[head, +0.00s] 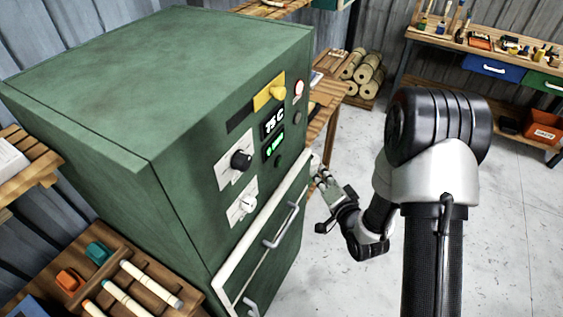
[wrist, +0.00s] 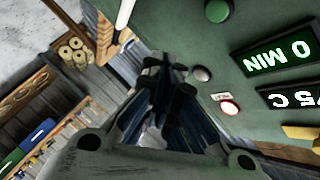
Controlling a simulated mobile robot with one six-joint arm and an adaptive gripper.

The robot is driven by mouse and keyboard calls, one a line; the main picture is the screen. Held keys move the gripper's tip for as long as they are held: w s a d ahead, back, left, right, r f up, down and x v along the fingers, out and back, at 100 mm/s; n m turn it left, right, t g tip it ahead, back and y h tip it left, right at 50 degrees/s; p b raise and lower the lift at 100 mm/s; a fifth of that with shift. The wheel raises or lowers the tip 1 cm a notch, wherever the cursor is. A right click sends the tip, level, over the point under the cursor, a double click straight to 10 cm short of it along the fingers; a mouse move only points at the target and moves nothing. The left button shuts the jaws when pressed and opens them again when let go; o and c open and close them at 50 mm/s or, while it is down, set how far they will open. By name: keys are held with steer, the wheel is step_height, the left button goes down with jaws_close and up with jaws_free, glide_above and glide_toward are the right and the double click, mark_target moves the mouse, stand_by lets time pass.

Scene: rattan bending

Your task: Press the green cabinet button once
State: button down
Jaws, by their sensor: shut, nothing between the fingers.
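The green cabinet (head: 110,100) fills the left and middle of the head view, with its control face turned right. The green button (head: 278,160) is a small dark green disc beside the lit minute display. In the wrist view the green button (wrist: 217,11) sits at the top edge, partly cut off. My gripper (head: 318,177) is shut and empty, to the right of the cabinet front and lower in the picture than the button. In the wrist view its fingertips (wrist: 166,68) lie left of the button, apart from it in the picture.
A grey round button (wrist: 202,73) and a red-lit button (wrist: 229,107) are near the green one. Rolled bundles (head: 362,72) lie behind; a workbench stands right.

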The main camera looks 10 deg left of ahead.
mark_target(280, 162)
steer(key=w+a, duration=0.2)
steer(key=a, duration=0.5)
steer(key=shift+w+a, duration=0.4)
steer(key=shift+a, duration=0.1)
stand_by(1.0)
steer(key=shift+w+a, duration=0.1)
steer(key=shift+a, duration=0.2)
steer(key=shift+w+a+b, duration=0.15)
steer(key=shift+a+b, duration=0.25)
steer(key=shift+b, duration=0.1)
stand_by(0.6)
steer(key=shift+d, duration=0.1)
steer(key=shift+s+d+b, duration=0.3)
steer(key=shift+d+b, duration=0.05)
steer(key=shift+d, duration=0.35)
steer(key=shift+d, duration=0.1)
